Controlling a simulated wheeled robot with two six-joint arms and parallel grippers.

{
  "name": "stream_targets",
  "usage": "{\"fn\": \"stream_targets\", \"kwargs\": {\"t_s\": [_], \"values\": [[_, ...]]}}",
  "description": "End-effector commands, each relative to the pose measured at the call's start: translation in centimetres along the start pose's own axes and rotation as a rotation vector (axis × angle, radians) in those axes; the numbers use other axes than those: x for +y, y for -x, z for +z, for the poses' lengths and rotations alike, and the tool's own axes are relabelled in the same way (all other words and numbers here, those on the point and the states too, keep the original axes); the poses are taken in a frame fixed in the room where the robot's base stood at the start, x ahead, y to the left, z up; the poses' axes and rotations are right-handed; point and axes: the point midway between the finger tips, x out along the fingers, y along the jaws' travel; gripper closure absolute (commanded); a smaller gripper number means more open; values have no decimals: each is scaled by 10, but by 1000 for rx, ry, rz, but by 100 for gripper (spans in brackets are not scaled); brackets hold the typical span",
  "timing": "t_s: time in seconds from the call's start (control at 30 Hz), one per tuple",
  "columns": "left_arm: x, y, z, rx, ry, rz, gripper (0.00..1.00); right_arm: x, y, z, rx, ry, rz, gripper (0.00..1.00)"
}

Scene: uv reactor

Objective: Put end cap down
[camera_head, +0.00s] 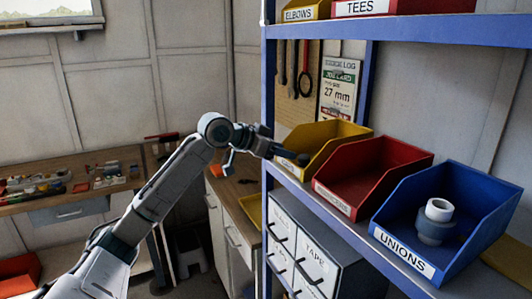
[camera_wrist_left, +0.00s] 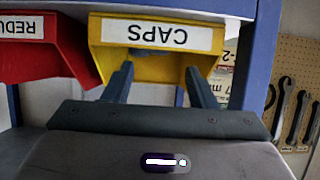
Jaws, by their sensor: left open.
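My left gripper (camera_head: 288,156) reaches from the left to the front of the yellow caps bin (camera_head: 325,143) on the shelf. In the left wrist view, the gripper (camera_wrist_left: 158,68) has its two fingers spread apart, below the upside-down CAPS label of the yellow bin (camera_wrist_left: 97,62). A small blue-grey patch (camera_wrist_left: 150,52) shows between the fingertips just under the label; I cannot tell if it is the end cap. A dark rounded piece (camera_head: 303,159) shows at the gripper's tip by the bin's front. No end cap is clearly seen. My right gripper is out of view.
A red bin (camera_head: 372,170) stands right of the yellow one, then a blue unions bin (camera_head: 466,205) holding a grey-and-white fitting (camera_head: 436,222). The blue shelf upright (camera_head: 269,90) is close to my arm. Drawers (camera_head: 300,245) stand below; a workbench (camera_head: 75,190) is at left.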

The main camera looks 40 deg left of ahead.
Motion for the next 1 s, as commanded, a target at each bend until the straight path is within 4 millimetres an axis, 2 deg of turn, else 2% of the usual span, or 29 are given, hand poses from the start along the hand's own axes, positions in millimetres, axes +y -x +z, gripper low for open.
{"fn": "stream_targets", "kwargs": {"t_s": [0.03,0.2,0.5,0.9,1.0], "values": [[-2,6,4,-2,-5,-5,48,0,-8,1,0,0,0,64],[-1,28,3,-2,-4,-4,48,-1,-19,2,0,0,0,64],[0,48,1,-1,-1,-1,48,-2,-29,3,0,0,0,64],[0,51,0,-1,0,0,48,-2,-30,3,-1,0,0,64],[-9,41,8,2,24,-10,48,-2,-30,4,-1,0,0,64]]}}
